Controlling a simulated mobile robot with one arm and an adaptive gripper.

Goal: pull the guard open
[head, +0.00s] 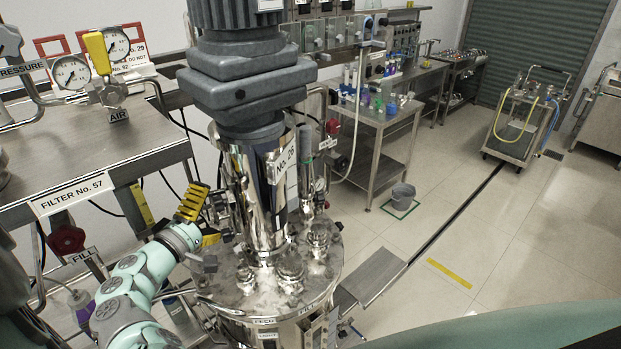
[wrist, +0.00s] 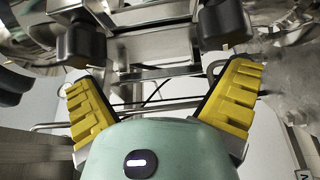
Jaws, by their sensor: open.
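The guard (head: 240,190) looks like the tall shiny metal sleeve under the grey motor (head: 240,85), standing upright on the round steel vessel lid (head: 225,285). A dark strip and a "No. 26" label are on its right side. My gripper (head: 205,220), with yellow fingers, is at the left of the sleeve, low beside it. Its fingers are spread and I see nothing gripped. In the wrist view my gripper (wrist: 152,40) is open, with metal bars beyond the fingers. I cannot tell which of these parts belongs to the guard, or whether a finger touches it.
Several fittings and clamps crowd the lid around the sleeve. A steel bench with gauges (head: 72,72) and the "FILTER No. 57" label stands at the left, near my arm. A red handwheel (head: 66,238) hangs below it. Floor at the right is mostly clear, with a bucket (head: 403,194).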

